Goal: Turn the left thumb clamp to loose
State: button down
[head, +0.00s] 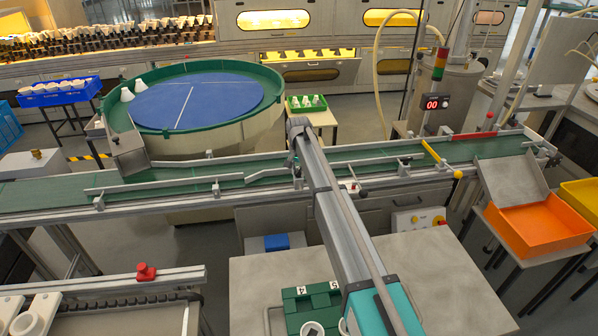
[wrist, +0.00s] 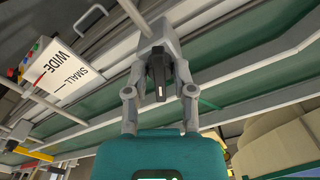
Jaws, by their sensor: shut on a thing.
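In the wrist view my gripper (wrist: 160,66) has both fingers closed in around a black clamp knob (wrist: 155,82) with a small pale mark. I take this knob for the left thumb clamp; its turned position is not clear. The knob sits against the guide-rail hardware over the green belt (wrist: 80,125). In the head view my arm reaches over the near side of the conveyor (head: 240,187), and its link hides the fingers and the held clamp. Another dark knob (head: 363,193) shows on the near rail to the right of my arm.
The round blue-topped table (head: 200,100) lies beyond the conveyor. An orange bin (head: 540,228) is at the right. Green blocks (head: 305,300) sit on the near bench, whose right part is clear.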

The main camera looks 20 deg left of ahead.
jog(key=shift+n, duration=2.9)
jog(key=shift+c, duration=2.2)
grip_release()
jog(key=shift+m, duration=0.4)
